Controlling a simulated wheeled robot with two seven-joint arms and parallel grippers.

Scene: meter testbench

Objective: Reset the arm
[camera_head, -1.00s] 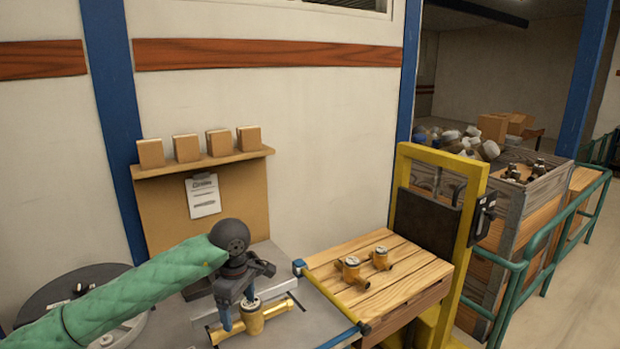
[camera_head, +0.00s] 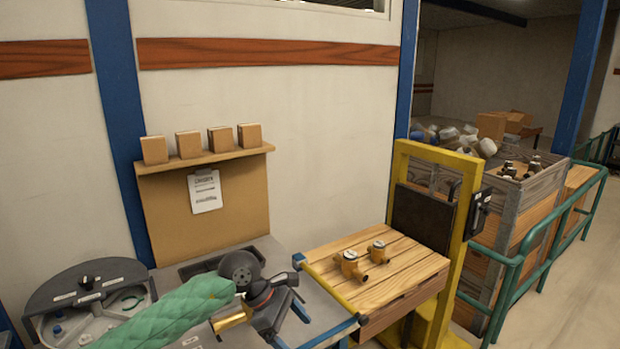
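My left arm, in a green quilted sleeve, comes in from the lower left over the grey bench (camera_head: 265,245). My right gripper is not in view.
Two brass meters (camera_head: 350,265) (camera_head: 377,252) stand on a wooden pallet (camera_head: 400,285) on the yellow lift (camera_head: 465,220). A round grey station (camera_head: 75,290) is at left. A shelf with boxes (camera_head: 205,158) is behind. Crates (camera_head: 520,200) and green rails stand right.

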